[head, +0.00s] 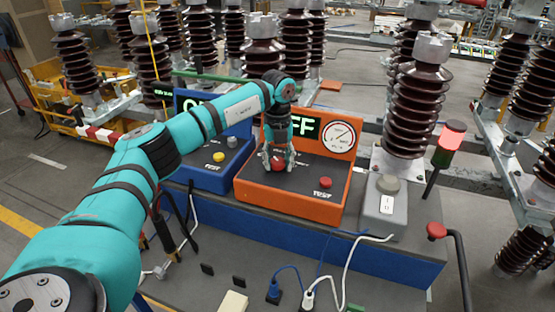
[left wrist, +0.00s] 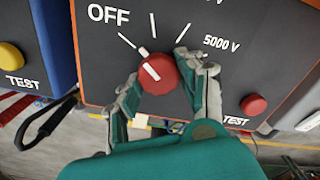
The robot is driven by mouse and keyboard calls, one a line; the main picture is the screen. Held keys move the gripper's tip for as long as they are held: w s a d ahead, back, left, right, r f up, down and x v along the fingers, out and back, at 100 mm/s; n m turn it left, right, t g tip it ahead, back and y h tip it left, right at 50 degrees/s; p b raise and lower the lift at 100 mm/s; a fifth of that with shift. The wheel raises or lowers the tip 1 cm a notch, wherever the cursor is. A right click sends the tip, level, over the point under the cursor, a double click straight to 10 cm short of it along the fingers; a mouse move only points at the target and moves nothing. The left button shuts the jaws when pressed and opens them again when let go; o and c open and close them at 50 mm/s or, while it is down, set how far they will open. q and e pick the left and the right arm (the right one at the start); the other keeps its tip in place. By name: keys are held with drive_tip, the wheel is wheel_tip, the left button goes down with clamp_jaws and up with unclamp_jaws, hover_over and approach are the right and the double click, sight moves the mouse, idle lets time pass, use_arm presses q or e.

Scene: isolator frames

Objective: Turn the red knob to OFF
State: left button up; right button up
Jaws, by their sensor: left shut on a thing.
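The red knob (left wrist: 159,74) sits on the dark sloped panel of the orange test box (head: 345,165). In the left wrist view its white line slants up and left, roughly toward the OFF mark (left wrist: 127,40); the exact alignment is hard to tell. The OFF label (left wrist: 108,15) is at upper left, the 5000 V label (left wrist: 221,44) at right. My left gripper (left wrist: 156,85) is shut on the knob, one finger on each side. In the head view the gripper (head: 278,163) covers part of the knob. The box's green display (head: 306,128) shows "FF", its left part hidden by my arm. My right gripper is not seen.
A red TEST button (head: 326,182) is right of the knob. A blue box (head: 210,170) with a yellow button (head: 218,156) stands to the left. A grey box (head: 384,205), a lit red lamp (head: 449,143) and a red-topped lever (head: 437,230) are to the right. Cables lie in front.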

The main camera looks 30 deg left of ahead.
sight(278, 161)
use_arm(q)
drive_tip(key=shift+r+n, duration=0.1)
drive_tip(key=shift+n, duration=0.8)
drive_tip(key=shift+w, duration=0.1)
drive_tip(key=o, duration=1.2)
wheel_tip(278, 161, up, 12)
drive_tip(key=shift+f, duration=0.1)
